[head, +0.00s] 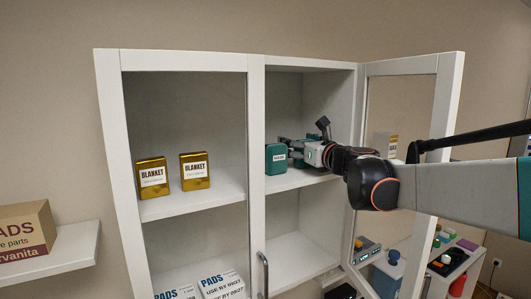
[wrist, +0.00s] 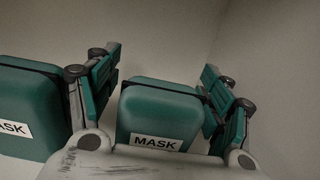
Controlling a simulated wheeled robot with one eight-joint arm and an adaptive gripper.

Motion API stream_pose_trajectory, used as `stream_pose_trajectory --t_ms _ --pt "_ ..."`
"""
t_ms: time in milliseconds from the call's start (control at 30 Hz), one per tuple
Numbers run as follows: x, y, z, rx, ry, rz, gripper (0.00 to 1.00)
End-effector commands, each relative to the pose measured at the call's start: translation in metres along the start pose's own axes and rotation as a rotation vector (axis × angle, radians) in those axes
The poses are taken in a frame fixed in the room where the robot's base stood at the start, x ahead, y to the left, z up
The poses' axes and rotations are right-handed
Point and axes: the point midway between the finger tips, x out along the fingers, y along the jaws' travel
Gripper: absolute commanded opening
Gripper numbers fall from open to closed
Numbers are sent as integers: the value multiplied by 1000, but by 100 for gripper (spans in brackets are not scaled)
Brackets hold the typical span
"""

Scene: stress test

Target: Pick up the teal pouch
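Two teal pouches with white MASK labels show in the wrist view. One teal pouch (wrist: 160,108) stands between the two fingers of my gripper (wrist: 160,72). The fingers are spread, with a narrow gap at its left side; at its right side I cannot tell whether they touch. The other teal pouch (wrist: 30,100) is left of the left finger and cut off by the frame edge. In the head view a teal pouch (head: 276,158) stands upright on the cabinet's right-hand shelf, just left of my gripper (head: 291,149). The pouch between the fingers is mostly hidden there.
The white cabinet (head: 257,160) has a centre post close to the pouches. Its glazed right door (head: 448,90) stands open beside my arm. Gold BLANKET tins (head: 195,171) stand in the left bay, with PADS packs (head: 222,284) below. A carton (head: 25,228) sits far left.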

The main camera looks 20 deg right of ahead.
Motion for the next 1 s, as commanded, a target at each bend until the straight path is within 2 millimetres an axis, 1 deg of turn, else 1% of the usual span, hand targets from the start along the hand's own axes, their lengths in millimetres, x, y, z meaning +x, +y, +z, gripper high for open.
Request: stream_pose_trajectory --t_ms 33,67,100,167,200,233,667,867,1000 --pt "0 0 0 0 0 0 66" --pt "0 0 0 0 0 0 60" --pt "0 0 0 0 0 0 51" --pt "0 0 0 0 0 0 37" --pt "0 0 0 0 0 0 28" --pt "0 0 0 0 0 0 22" --pt "1 0 3 0 0 0 20" --pt "4 0 14 0 0 1 20" --pt "9 0 29 0 0 3 19"
